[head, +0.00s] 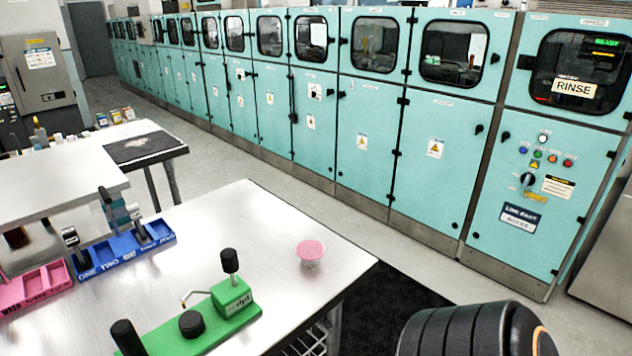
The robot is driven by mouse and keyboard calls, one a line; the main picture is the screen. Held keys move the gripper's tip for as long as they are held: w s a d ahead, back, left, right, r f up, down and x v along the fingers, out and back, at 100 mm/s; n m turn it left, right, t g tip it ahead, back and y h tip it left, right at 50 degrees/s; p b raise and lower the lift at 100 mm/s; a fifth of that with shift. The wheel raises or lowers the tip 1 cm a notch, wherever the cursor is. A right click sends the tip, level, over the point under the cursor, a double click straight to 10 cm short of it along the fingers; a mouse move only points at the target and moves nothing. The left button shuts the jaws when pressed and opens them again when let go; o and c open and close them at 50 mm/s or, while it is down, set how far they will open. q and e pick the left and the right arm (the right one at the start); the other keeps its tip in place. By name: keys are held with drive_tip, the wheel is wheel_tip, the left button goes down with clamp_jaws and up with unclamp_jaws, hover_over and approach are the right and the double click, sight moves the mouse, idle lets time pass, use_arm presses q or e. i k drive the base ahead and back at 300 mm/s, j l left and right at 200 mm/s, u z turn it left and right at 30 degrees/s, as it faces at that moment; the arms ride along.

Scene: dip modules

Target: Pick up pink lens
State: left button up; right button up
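The pink lens (310,249) is a round pink disc near the right corner of the metal table in the head view. It has a pale, clear-looking part under it, too small to make out exactly. Nothing is touching it from above. Neither of my grippers is in view. A black ribbed part with an orange edge at the bottom right appears to be part of my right arm, to the right of the lens and apart from it.
A green fixture (190,322) with black knobs stands left of the lens on the metal table (215,225). A blue tray (125,249) and a pink tray (35,290) lie further left. Teal cabinets (365,130) line the back. The tabletop around the lens is clear.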

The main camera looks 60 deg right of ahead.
sight(309, 250)
drive_tip(key=k+l, duration=0.1)
drive_tip(key=l, duration=0.35)
drive_tip(key=k+l, duration=0.1)
drive_tip(key=l, duration=0.4)
drive_tip(key=k+l+u, duration=0.1)
drive_tip(key=l, duration=0.35)
drive_tip(key=k+l, duration=0.1)
drive_tip(key=l, duration=0.35)
